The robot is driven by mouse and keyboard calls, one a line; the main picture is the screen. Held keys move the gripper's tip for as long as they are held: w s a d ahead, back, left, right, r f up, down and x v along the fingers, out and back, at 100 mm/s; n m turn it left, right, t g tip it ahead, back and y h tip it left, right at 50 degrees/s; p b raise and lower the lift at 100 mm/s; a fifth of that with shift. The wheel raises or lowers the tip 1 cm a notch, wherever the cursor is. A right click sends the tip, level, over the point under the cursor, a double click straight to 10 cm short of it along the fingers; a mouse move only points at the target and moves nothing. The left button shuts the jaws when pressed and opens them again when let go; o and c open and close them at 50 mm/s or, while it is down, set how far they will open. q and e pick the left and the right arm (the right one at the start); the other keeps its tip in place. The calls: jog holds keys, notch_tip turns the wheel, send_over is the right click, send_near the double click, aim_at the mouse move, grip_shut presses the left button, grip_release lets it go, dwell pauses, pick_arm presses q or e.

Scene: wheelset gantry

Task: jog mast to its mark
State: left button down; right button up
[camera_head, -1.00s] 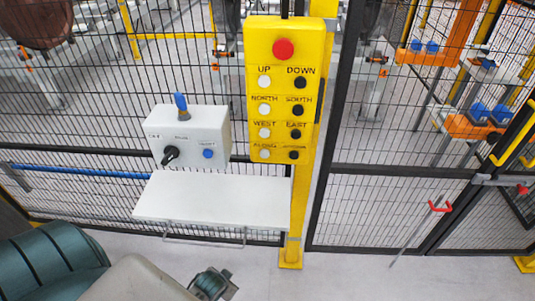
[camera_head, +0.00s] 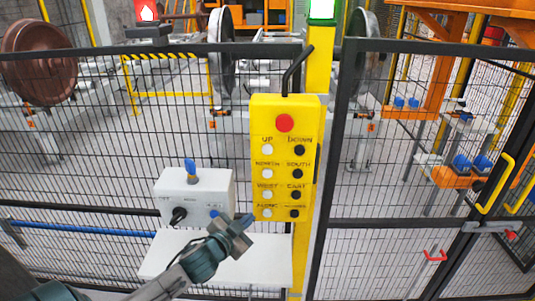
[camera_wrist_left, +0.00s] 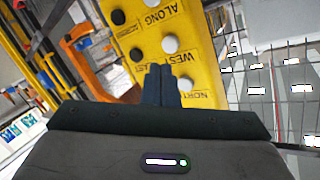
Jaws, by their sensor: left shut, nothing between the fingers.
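The yellow button pendant (camera_head: 284,115) has a red stop button (camera_head: 285,123) on top. Below are white buttons for UP, NORTH, WEST (camera_head: 265,195) and ALONG (camera_head: 264,213), and black ones for DOWN, SOUTH, EAST (camera_head: 296,195) and one unreadable label. My left gripper (camera_head: 246,222) is shut and empty, just left of the pendant's lower edge in the head view. In the left wrist view its fingertips (camera_wrist_left: 160,70) overlap the pendant face (camera_wrist_left: 205,62) near the WEST label; I cannot tell whether they touch. I cannot make out the mast or its mark. My right gripper is not in view.
A grey control box (camera_head: 218,183) with a blue-topped switch and black knob stands left of the pendant, above a white shelf (camera_head: 270,257). Black mesh fence (camera_head: 90,180) closes off the wheelsets (camera_head: 40,62). A green lamp (camera_head: 322,9) glows above the pendant.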

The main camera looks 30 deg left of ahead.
aim_at(267, 150)
pick_arm(q)
jog(key=d+r+m+t+h, duration=0.1)
jog(key=d+r+m+h, duration=0.1)
jog(key=r, duration=0.5)
jog(key=w+d+r+m+t+h+p, duration=0.1)
jog(key=d+r+m+t+h, duration=0.1)
jog(key=r, duration=0.6)
jog(key=shift+m+h, duration=0.6)
jog(key=shift+h, duration=0.2)
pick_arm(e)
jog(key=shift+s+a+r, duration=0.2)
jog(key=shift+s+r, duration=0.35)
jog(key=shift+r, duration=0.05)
pick_arm(q)
jog(key=shift+w, duration=0.15)
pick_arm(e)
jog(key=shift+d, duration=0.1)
pick_arm(q)
jog(key=w+a+b, duration=0.4)
jog(key=w+b, duration=0.1)
jog(key=w, duration=0.2)
jog(key=shift+w+a, duration=0.2)
jog(key=shift+a, duration=0.1)
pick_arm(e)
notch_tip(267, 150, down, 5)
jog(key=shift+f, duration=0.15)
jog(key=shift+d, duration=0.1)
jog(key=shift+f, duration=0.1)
